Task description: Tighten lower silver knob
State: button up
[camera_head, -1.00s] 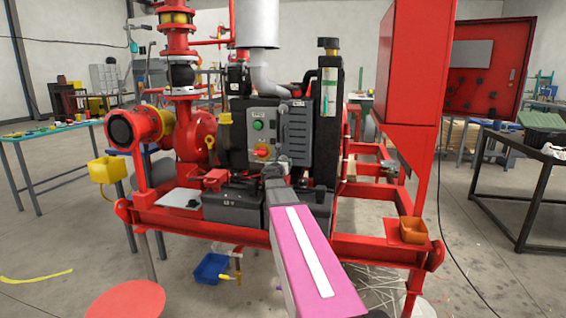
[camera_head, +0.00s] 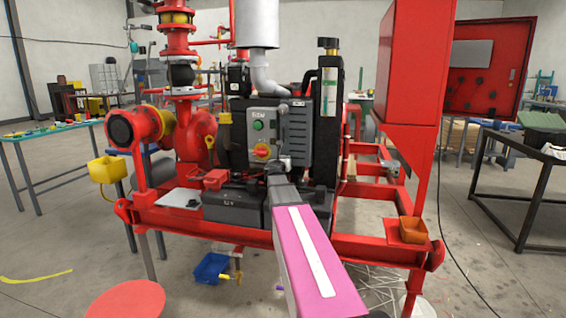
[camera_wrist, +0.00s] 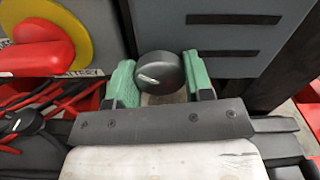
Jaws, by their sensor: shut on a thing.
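The lower silver knob (camera_wrist: 160,71) is a round, dark grey metallic knob with a short white mark on its face. In the wrist view it sits between the two green pads of my gripper (camera_wrist: 160,84), which is shut on it. The knob is on the lower part of the grey control box (camera_head: 295,122). In the head view my gripper (camera_head: 284,164) is at the lower right of this box, and the knob is too small and covered to make out clearly.
A red rotary switch on a yellow disc (camera_wrist: 42,46) is close left of my gripper. A black battery (camera_head: 232,205) with red cables lies below left. A green button (camera_head: 258,125) is higher on the box. Red frame rails (camera_head: 385,246) run below my arm.

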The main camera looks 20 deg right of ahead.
jog(key=n, duration=0.4)
dwell(0.3)
jog(key=o, duration=0.9)
jog(key=v, duration=1)
jog(key=shift+s+a, duration=0.25)
jog(key=shift+s, duration=0.1)
